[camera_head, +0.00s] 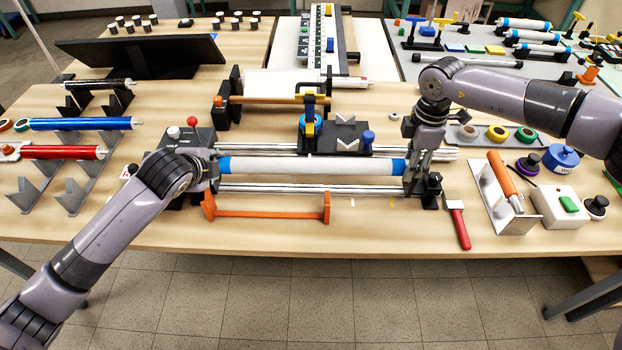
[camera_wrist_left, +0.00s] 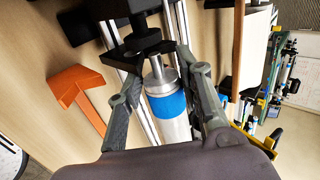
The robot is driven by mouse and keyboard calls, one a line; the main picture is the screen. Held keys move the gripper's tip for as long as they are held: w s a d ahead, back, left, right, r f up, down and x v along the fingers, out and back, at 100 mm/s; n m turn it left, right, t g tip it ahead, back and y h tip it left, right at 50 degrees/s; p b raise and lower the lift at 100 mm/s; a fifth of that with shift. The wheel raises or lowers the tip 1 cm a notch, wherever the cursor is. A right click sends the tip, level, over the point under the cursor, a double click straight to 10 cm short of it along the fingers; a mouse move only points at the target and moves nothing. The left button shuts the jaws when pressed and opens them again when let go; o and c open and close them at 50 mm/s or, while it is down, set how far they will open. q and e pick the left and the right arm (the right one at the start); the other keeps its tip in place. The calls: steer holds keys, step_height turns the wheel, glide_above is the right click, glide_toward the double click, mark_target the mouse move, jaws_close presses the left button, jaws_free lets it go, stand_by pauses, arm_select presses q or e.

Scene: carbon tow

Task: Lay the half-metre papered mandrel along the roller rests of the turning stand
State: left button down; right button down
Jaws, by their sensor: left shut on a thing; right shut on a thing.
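The papered mandrel (camera_head: 312,167) is a long white tube with a blue band near each end. It lies level above the two metal rails of the turning stand (camera_head: 310,189), running along them. My left gripper (camera_head: 213,170) is shut on its left end; in the left wrist view, the left gripper (camera_wrist_left: 163,85) has a finger on either side of the mandrel (camera_wrist_left: 170,108), by its blue band and metal end. My right gripper (camera_head: 414,168) is shut on its right end. The roller rests are hidden, so I cannot tell whether the mandrel touches them.
The stand's dark head block (camera_head: 190,140) with red and white knobs is at the left. An orange bar (camera_head: 268,213) stands in front, and a red-handled brush (camera_head: 458,222) lies at right. Blue (camera_head: 80,124) and red (camera_head: 62,152) tubes lie on grey rests at far left.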

steer(key=shift+s+f, duration=0.15)
steer(key=shift+f, duration=0.45)
arm_select(q)
steer(key=shift+f, duration=0.15)
steer(key=c, duration=1.5)
jaws_free()
arm_select(e)
steer(key=c, duration=1.5)
jaws_free()
steer(key=shift+f, duration=0.1)
arm_select(q)
steer(key=o, duration=0.4)
steer(key=shift+w+f, duration=0.35)
steer(key=shift+w, duration=0.2)
arm_select(e)
steer(key=o, duration=0.4)
steer(key=shift+w+f, duration=0.3)
steer(key=shift+w, duration=0.4)
steer(key=shift+o, duration=0.6)
arm_select(q)
steer(key=shift+r, duration=0.1)
arm_select(e)
steer(key=shift+r, duration=0.2)
arm_select(q)
steer(key=shift+s, duration=0.1)
